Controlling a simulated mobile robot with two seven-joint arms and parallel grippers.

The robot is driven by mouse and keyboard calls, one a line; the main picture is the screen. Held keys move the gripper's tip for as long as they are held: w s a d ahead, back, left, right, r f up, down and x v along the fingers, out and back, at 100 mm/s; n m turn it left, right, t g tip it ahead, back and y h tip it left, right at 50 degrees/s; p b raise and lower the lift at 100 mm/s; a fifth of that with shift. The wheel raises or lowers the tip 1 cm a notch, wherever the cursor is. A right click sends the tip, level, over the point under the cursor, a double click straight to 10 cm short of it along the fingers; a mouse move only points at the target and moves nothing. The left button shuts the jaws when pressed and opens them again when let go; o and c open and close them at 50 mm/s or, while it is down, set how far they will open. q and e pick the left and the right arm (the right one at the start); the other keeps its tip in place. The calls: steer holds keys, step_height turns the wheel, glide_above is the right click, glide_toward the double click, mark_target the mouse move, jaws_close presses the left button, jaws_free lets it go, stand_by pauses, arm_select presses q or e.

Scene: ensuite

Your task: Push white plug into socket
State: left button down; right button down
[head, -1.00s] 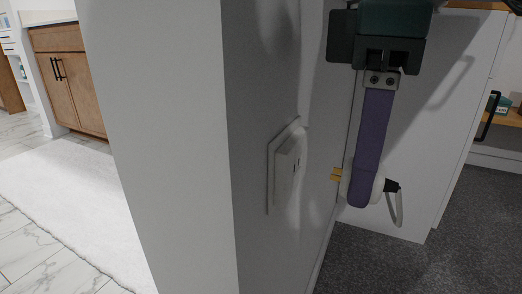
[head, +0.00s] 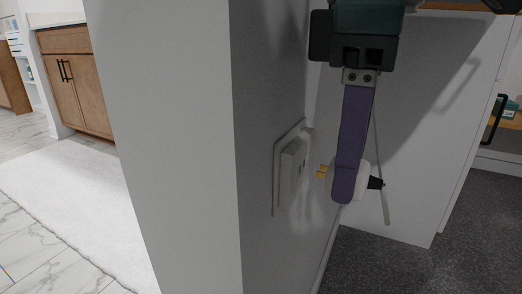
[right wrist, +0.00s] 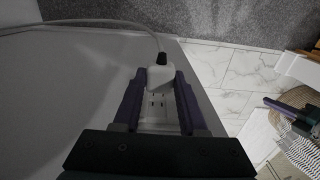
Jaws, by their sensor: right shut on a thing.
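The white plug (head: 361,184) is between the fingers of my right gripper (head: 345,188), which is shut on it. Its brass prongs (head: 321,172) point left at the wall, and its black cable end points right. The white socket (head: 291,170) is on the wall, left of the prongs, with a small gap between. In the right wrist view the plug (right wrist: 160,77) sits between the purple fingertips, and the socket (right wrist: 157,106) shows its slots just below it. Part of my left gripper (right wrist: 284,108), with a purple finger, shows at the right of that view; its opening is unclear.
The socket's wall ends in a pale corner (head: 190,150) at the left. A white cabinet side (head: 415,140) stands behind the gripper. The plug's cord (right wrist: 90,22) curves away in the right wrist view. Grey carpet (head: 400,270) lies below.

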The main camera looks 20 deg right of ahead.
steer(key=shift+w+a, duration=0.5)
steer(key=shift+w, duration=0.1)
stand_by(0.4)
steer(key=shift+s+d+b, duration=0.2)
steer(key=shift+b, duration=0.1)
steer(key=shift+s+d, duration=0.55)
steer(key=shift+s, duration=0.1)
steer(key=shift+a, duration=0.1)
steer(key=shift+b, duration=0.3)
stand_by(0.4)
steer(key=shift+b, duration=0.4)
stand_by(0.6)
